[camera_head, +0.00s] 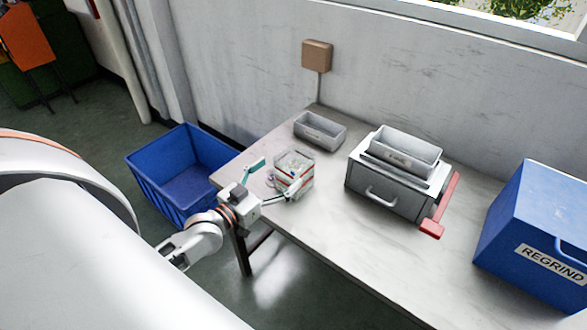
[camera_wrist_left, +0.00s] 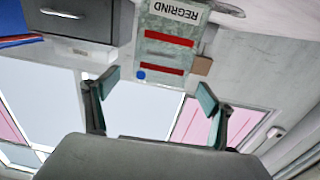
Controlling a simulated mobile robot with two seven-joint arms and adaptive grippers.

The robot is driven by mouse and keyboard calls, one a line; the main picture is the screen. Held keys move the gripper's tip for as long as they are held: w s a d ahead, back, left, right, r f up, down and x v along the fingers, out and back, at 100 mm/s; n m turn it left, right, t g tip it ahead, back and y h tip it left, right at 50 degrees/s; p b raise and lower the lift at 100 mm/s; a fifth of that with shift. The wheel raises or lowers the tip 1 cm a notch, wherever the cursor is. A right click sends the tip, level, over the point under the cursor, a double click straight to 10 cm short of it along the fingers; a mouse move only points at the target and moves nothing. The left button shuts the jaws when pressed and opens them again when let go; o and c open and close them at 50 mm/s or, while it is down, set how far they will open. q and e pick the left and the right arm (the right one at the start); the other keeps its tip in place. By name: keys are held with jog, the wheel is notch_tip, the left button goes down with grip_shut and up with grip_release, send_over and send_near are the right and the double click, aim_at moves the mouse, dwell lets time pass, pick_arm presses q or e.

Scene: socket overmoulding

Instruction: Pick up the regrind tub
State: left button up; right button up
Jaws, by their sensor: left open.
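The regrind tub (camera_head: 296,167) is a small clear tub with red bands and pale contents, standing on the table's left part. In the left wrist view, the tub (camera_wrist_left: 167,52) appears upside down beyond the fingertips, with a white REGRIND label and red bands. My left gripper (camera_head: 274,179) is open, its teal fingers spread at the tub's near left side. One finger overlaps the tub's lower front in the head view; contact cannot be told. The open fingers (camera_wrist_left: 158,90) also show in the wrist view, with nothing clearly held between them. My right gripper is not in view.
A grey tray (camera_head: 320,132) stands behind the tub. Right of it is a grey drawer unit (camera_head: 385,198) with a bin on top and a red lever (camera_head: 440,205). A large blue REGRIND box (camera_head: 535,225) stands far right. A blue crate (camera_head: 165,195) is beyond the table's left edge.

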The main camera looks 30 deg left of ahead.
aim_at(304, 153)
pick_arm(q)
jog(key=shift+w+d+r, duration=0.1)
jog(key=shift+w+d, duration=0.1)
jog(key=shift+w, duration=0.9)
jog(key=shift+w+d+f, duration=0.1)
jog(key=shift+w, duration=1.25)
jog(key=shift+w+d+f, duration=0.1)
jog(key=shift+w, duration=1.2)
jog(key=shift+r, duration=0.1)
jog(key=c, duration=2)
